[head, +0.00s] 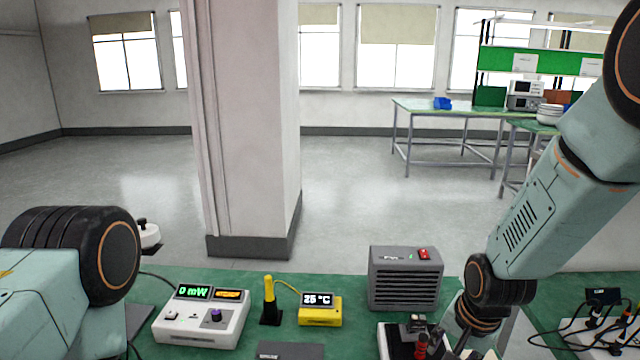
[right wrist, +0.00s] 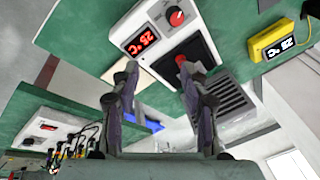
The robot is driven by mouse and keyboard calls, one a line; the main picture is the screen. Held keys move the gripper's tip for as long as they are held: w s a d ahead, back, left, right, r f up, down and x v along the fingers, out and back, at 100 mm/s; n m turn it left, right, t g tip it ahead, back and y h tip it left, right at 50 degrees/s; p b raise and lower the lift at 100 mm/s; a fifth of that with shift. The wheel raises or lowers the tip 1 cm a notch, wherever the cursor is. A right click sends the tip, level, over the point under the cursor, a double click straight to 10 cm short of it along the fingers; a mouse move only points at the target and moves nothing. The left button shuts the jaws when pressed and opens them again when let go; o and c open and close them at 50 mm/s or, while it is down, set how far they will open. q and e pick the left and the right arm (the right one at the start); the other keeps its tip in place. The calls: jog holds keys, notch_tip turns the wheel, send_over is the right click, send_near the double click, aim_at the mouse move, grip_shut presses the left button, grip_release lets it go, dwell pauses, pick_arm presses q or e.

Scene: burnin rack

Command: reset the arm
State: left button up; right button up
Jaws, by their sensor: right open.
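My right arm (head: 535,210) comes in from the right and reaches down to the green bench. Its gripper (right wrist: 156,82) is open in the right wrist view, with two dark fingers apart and nothing seen between them. Beyond the fingertips is a white unit (right wrist: 148,30) with a red digit display, a red knob and a dark plate. A small red part shows on that plate near the right finger. Whether the fingers touch anything is unclear. My left arm (head: 60,290) fills the lower left of the head view; its gripper is out of the picture.
On the bench stand a white meter reading 0 mW (head: 200,318), a yellow probe (head: 268,300), a yellow 25 °C meter (head: 320,310) and a grey vented box (head: 405,280) with a red switch. Cables and a small black device (head: 603,296) lie at right. A pillar (head: 245,130) stands behind.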

pick_arm(q)
notch_tip(320, 180, down, 12)
jog(key=b, duration=1.2)
jog(key=shift+w, duration=0.15)
pick_arm(e)
jog(key=s+f+n+g, duration=0.3)
jog(key=s+f+n, duration=0.5)
jog(key=s+f, duration=2.2)
jog(key=shift+s+a, duration=0.15)
jog(key=shift+s, duration=0.9)
pick_arm(q)
jog(key=shift+c, duration=0.2)
pick_arm(e)
jog(key=shift+c, duration=0.8)
